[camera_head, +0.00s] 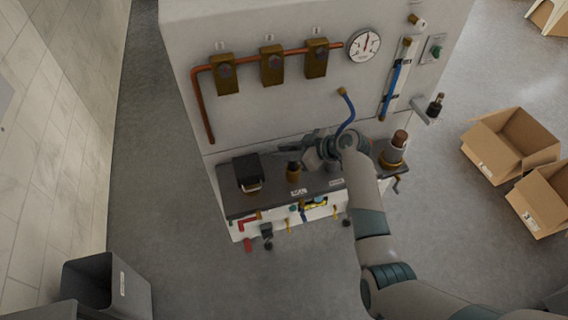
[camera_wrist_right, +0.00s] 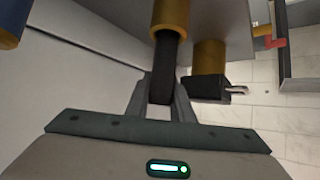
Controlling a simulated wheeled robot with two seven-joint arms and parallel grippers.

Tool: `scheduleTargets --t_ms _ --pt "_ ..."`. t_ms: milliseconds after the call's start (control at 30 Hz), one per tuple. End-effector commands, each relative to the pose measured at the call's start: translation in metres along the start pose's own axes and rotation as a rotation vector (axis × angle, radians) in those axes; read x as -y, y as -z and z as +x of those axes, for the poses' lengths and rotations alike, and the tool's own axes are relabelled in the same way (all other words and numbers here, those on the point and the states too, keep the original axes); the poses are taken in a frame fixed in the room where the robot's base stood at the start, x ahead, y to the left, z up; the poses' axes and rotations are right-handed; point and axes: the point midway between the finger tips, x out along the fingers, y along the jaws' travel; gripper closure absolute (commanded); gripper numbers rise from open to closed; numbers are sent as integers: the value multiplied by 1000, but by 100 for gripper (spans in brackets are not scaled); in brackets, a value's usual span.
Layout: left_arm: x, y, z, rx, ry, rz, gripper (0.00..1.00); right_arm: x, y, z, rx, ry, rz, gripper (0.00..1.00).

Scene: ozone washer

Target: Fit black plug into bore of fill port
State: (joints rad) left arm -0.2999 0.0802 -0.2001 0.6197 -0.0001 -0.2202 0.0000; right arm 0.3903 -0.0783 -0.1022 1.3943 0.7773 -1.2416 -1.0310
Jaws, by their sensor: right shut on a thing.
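My right gripper (camera_head: 306,148) reaches in over the dark bench top from the right. In the right wrist view its fingers (camera_wrist_right: 163,98) are closed on the black plug (camera_wrist_right: 164,72), a dark bar between them. The bar's far end meets a brass cylinder (camera_wrist_right: 170,16); I cannot tell whether it is inside it, in front of it, or one piece with it. A short brass port with a dark top (camera_head: 293,171) stands on the bench behind a white label, just below the gripper; I take it for the fill port. Its bore is not clear. My left gripper is not in view.
A black box (camera_head: 247,172) stands on the bench (camera_head: 232,203) at left, a brass-and-brown fitting (camera_head: 394,153) at right. A blue hose (camera_head: 346,117) hangs close to my wrist. Brass valves (camera_head: 272,66) and a gauge (camera_head: 364,46) are on the panel. Cardboard boxes (camera_head: 510,145) lie on the floor.

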Motion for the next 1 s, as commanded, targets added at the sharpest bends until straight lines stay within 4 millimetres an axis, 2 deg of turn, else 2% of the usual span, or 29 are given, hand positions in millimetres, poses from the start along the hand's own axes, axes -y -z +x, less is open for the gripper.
scheduleTargets --t_ms 333,700,1000 --pt "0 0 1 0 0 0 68 0 -1 1 0 0 0 100" --pt "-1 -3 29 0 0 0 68 0 -32 22 0 0 0 100" --pt "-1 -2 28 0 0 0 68 0 -33 22 0 0 -1 100"
